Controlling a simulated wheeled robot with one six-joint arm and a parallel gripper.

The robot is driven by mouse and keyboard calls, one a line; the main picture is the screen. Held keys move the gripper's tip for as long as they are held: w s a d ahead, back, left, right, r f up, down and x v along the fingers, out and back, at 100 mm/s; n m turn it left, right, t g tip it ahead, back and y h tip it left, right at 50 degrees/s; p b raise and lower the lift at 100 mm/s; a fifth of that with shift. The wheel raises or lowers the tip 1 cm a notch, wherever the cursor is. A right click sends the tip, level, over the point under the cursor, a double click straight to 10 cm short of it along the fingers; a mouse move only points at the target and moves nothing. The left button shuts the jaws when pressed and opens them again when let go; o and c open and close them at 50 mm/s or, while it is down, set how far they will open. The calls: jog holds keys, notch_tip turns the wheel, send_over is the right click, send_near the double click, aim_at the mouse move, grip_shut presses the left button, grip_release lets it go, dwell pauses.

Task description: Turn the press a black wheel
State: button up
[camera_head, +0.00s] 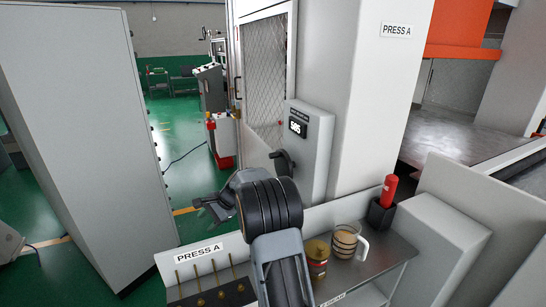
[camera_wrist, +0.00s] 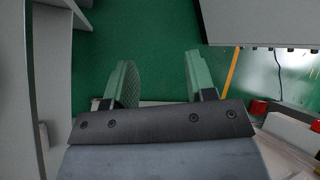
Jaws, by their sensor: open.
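The black wheel (camera_head: 283,162) sits on the side of a grey control box (camera_head: 317,145) with a small lit display, fixed to the press column labelled PRESS A. Only part of the wheel shows, seen from an angle. My gripper (camera_head: 204,206) is left of and below the wheel in the head view, apart from it. In the wrist view my gripper (camera_wrist: 158,75) has its two green pads spread wide, with only green floor between them. The wheel cannot be made out in the wrist view.
A tall grey cabinet (camera_head: 85,130) stands at left. Green floor (camera_head: 180,150) lies open between cabinet and press.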

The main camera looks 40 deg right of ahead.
notch_tip(320, 180, down, 5)
jog(key=n+g+h, duration=0.3)
jog(key=n+g, duration=0.1)
jog(key=n, duration=0.4)
jog(key=n+g+h, duration=0.6)
jog(key=n+h, duration=1.5)
jog(key=n, duration=0.1)
send_near(273, 156)
jog(key=p+x, duration=0.1)
jog(key=x, duration=0.2)
jog(key=p+x, duration=0.1)
jog(key=x, duration=0.3)
jog(key=w+x, duration=0.1)
jog(key=x, duration=0.2)
jog(key=shift+d+f+p, duration=0.3)
jog(key=shift+d+p, duration=0.1)
jog(key=shift+d, duration=0.05)
grip_shut()
